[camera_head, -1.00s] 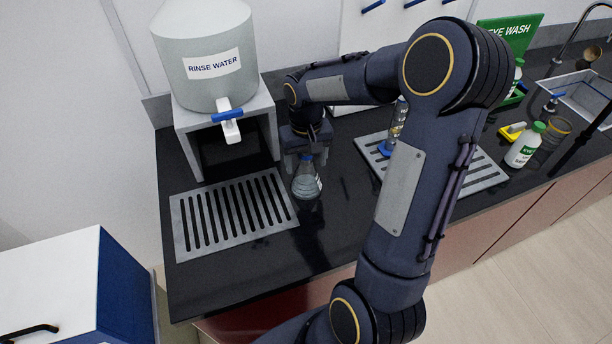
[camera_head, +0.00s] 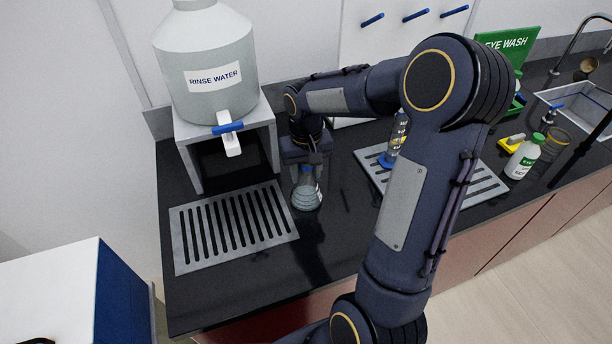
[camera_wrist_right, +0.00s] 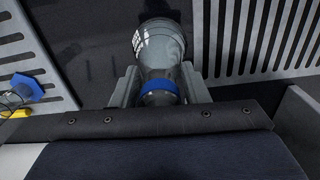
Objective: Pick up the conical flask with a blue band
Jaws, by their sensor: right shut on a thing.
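The conical flask is clear glass with a blue band around its neck. In the head view the flask (camera_head: 306,196) is just right of the slotted drain tray, below my right gripper (camera_head: 306,165). In the right wrist view the flask (camera_wrist_right: 160,55) lies between the two fingers of my right gripper (camera_wrist_right: 158,88), with the blue band at the fingers. The right gripper is shut on the flask's neck. Whether the flask's base touches the black bench is hard to tell. My left gripper is not in view.
A rinse water tank (camera_head: 208,65) stands on a grey stand behind the slotted drain tray (camera_head: 225,225). Another slotted tray (camera_head: 480,182) with a blue-based item lies to the right. A green-capped bottle (camera_head: 524,157) stands farther right, near the sink. The front bench is clear.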

